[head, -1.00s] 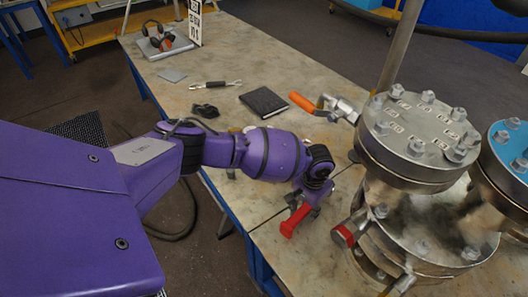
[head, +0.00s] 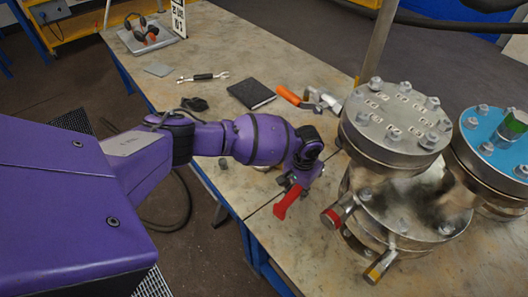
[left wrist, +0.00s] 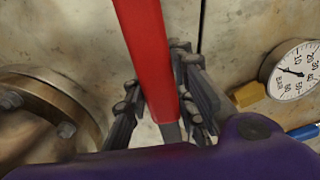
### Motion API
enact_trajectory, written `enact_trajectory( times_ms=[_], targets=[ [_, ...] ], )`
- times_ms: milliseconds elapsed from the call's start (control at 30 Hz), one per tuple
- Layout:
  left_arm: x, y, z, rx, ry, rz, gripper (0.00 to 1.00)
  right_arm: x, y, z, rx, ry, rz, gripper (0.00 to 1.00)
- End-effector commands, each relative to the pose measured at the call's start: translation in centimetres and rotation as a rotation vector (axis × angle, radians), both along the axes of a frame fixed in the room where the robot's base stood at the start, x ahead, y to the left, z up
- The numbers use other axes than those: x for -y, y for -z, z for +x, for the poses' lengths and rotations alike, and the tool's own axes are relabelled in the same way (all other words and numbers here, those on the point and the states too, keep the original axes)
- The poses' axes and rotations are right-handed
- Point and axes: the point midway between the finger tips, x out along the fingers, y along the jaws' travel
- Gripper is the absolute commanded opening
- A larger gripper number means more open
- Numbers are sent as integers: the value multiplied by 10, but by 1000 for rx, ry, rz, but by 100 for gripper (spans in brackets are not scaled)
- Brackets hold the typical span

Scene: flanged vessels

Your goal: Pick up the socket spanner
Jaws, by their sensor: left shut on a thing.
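The socket spanner shows as a tool with a long red handle (head: 287,203) in the head view. It hangs slanted at my left gripper (head: 297,181), in front of the near vessel. In the left wrist view the red handle (left wrist: 147,50) runs between the dark fingers of my left gripper (left wrist: 163,100), which are shut on it. A grey metal part shows at its lower end; the rest is hidden behind my wrist. I cannot tell how high it is above the table. My right gripper is not in view.
Flanged vessels with bolted lids (head: 395,122) stand on the table's right side. An orange-handled tool (head: 288,96), a black notebook (head: 252,94), a black-handled spanner (head: 203,76) and ear defenders (head: 141,30) lie farther back. A gauge (left wrist: 294,70) shows in the left wrist view.

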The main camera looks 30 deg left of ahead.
Motion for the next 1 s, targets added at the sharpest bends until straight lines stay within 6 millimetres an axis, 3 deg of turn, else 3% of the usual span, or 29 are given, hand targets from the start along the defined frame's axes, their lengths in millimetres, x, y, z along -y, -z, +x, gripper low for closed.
enact_trajectory(
  times_ms=[33,200,300,467,533,700,1000],
  targets=[
    [0,-22,-2,11,1,-1,0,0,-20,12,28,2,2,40],
    [0,-65,-24,27,1,-2,0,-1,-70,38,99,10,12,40],
    [-1,-85,-43,29,1,-2,0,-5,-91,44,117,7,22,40],
    [-2,-96,-81,29,0,-3,0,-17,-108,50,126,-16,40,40],
    [-3,-91,-98,16,3,-4,0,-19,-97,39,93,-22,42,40],
    [-5,-90,-127,-2,2,-2,0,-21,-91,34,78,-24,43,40],
    [-5,-96,-137,0,0,0,0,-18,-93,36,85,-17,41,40]
  ],
)
